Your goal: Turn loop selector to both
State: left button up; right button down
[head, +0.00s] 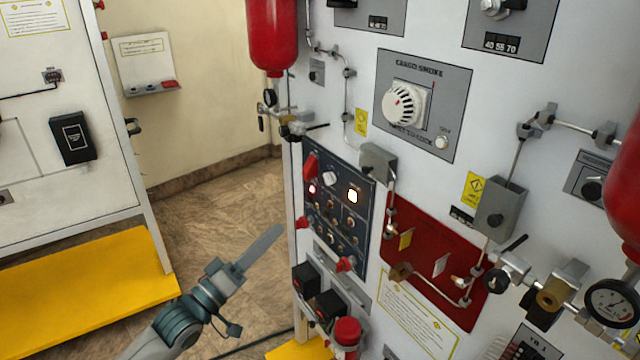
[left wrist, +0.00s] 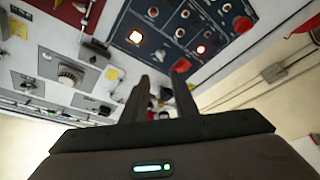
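The dark blue control panel (head: 340,232) is on the white wall panel, with small knobs, toggles and lit lamps. A white knob (head: 330,178) sits near its top, beside a red knob (head: 310,165). I cannot read the labels, so I cannot tell which control is the loop selector or its setting. My left gripper (head: 278,232) is to the left of the blue panel, apart from it. In the left wrist view, the left gripper (left wrist: 162,82) has its two fingers apart with nothing between them, and the blue panel (left wrist: 185,22) lies beyond. My right gripper is not in view.
A red cylinder (head: 272,35) hangs above left. A grey box with pipe (head: 378,160) juts out at the panel's upper right. Open floor (head: 215,215) lies left.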

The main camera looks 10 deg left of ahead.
pick_arm(q)
jog(key=shift+w, duration=0.1)
jog(key=p, duration=0.6)
send_near(329, 179)
jog(key=x, duration=0.7)
jog(key=shift+w+a, duration=0.15)
jog(key=shift+w, duration=0.05)
jog(key=shift+f, duration=0.1)
grip_shut()
